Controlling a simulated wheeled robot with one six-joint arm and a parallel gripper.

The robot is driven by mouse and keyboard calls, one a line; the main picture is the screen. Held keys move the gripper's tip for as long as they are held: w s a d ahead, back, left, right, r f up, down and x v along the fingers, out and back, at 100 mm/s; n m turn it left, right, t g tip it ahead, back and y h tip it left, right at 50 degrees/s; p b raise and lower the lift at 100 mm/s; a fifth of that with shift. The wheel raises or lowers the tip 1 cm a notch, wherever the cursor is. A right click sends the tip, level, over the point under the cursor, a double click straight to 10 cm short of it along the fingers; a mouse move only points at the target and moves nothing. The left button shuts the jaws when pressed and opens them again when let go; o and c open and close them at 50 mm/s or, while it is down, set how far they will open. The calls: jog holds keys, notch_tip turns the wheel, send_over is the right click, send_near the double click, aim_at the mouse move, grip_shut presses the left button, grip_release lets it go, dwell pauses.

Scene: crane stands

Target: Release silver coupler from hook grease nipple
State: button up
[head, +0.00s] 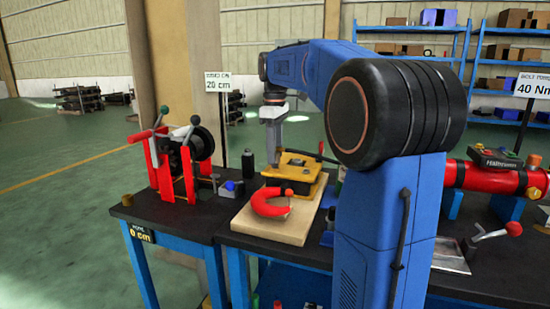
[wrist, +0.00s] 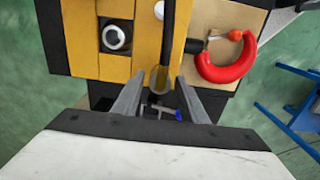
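The red hook (head: 270,205) lies on a pale wooden board on the dark bench; it also shows at the upper right of the wrist view (wrist: 226,72). An orange ball (wrist: 235,35) sits near its opening. A dark cylindrical part with a small light tip (wrist: 193,45) lies beside the hook's opening; I cannot tell whether it is the silver coupler or whether it touches the nipple. My gripper (head: 272,150) points down above the bench behind the hook.
A yellow fixture (head: 292,172) stands on the board behind the hook. A red stand with levers (head: 170,165) and a black bottle (head: 248,164) stand to the left. A red cylinder (head: 480,178) lies at the right. My arm hides part of the bench.

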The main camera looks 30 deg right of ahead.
jog(key=shift+c, duration=0.6)
grip_shut()
jog(key=shift+r, duration=0.25)
jog(key=shift+r, duration=1.8)
